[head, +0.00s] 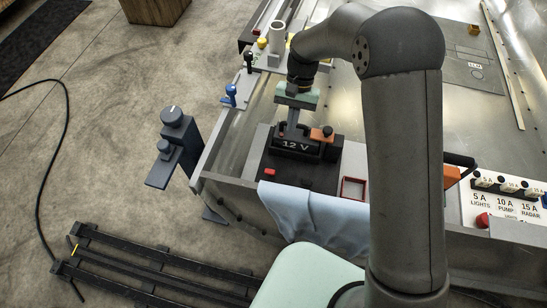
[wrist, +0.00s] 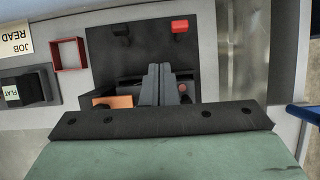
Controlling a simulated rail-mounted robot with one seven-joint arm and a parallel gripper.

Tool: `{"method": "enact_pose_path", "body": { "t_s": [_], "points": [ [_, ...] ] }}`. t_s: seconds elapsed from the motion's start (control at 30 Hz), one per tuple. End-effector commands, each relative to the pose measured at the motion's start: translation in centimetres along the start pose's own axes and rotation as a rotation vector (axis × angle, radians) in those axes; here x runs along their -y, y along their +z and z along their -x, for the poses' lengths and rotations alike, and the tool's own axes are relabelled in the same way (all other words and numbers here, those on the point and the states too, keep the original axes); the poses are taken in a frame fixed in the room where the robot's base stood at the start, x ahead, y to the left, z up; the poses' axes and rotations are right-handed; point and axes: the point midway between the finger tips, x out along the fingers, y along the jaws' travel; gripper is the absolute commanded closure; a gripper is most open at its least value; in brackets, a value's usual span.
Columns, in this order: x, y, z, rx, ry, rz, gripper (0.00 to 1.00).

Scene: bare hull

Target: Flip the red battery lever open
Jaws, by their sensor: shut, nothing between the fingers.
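The black battery (head: 297,145) marked 12 V sits on a dark base plate near the bench's front edge. An orange-red piece (head: 322,135) with a black knob lies on its top right; it also shows in the wrist view (wrist: 113,101). A bright red block (head: 269,172) stands on the plate's front left, and at the top of the wrist view (wrist: 180,26). I cannot tell for certain which of these is the lever. My gripper (head: 291,127) is shut and empty, pointing down over the battery's top, left of the orange-red piece. Its fingers (wrist: 158,84) hide part of the battery.
A red square frame (head: 353,188) is right of the plate. A blue cloth (head: 310,215) hangs over the front edge. Blue and black levers (head: 231,95) stand at the left edge.

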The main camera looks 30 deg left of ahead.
Motion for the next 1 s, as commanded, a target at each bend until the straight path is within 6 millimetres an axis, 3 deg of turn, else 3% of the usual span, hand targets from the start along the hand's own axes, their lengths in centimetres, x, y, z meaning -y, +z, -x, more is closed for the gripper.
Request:
{"method": "enact_pose_path", "body": {
  "t_s": [0.03,0.2,0.37,0.8,1.0],
  "points": [
    [1.6,-0.9,-2.2,0.021,0.009,0.008,1.00],
    [4.2,-1.6,-5.0,0.054,0.023,0.014,1.00],
    [4.4,-1.6,-6.4,0.058,0.025,0.014,1.00],
    [4.2,-1.1,-13.7,0.058,0.025,0.013,1.00],
    [4.1,-1.1,-14.9,0.056,0.024,0.014,1.00]
  ]
}}
